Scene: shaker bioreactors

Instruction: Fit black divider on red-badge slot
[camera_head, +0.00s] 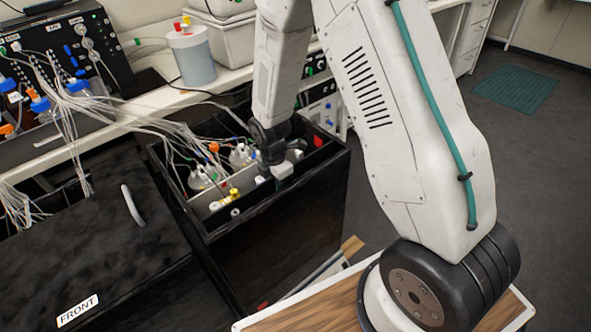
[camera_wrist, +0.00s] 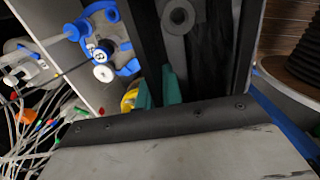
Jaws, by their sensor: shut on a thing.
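My gripper (camera_head: 281,172) is down inside the open black box (camera_head: 285,240), near its right end. In the wrist view its teal fingers (camera_wrist: 158,90) are shut on a thin dark panel, the black divider (camera_wrist: 149,45), which runs up the picture between them. In the head view my gripper and arm hide most of the divider. A red badge (camera_head: 318,141) shows on the box's right inner wall, just right of my gripper. I cannot tell whether the divider sits in the slot there.
Clear vessels with blue fittings (camera_wrist: 100,40) stand left of the fingers, with many thin tubes (camera_wrist: 40,130). Yellow-capped ports (camera_head: 233,193) are close by. A black lid marked FRONT (camera_head: 77,309) lies left.

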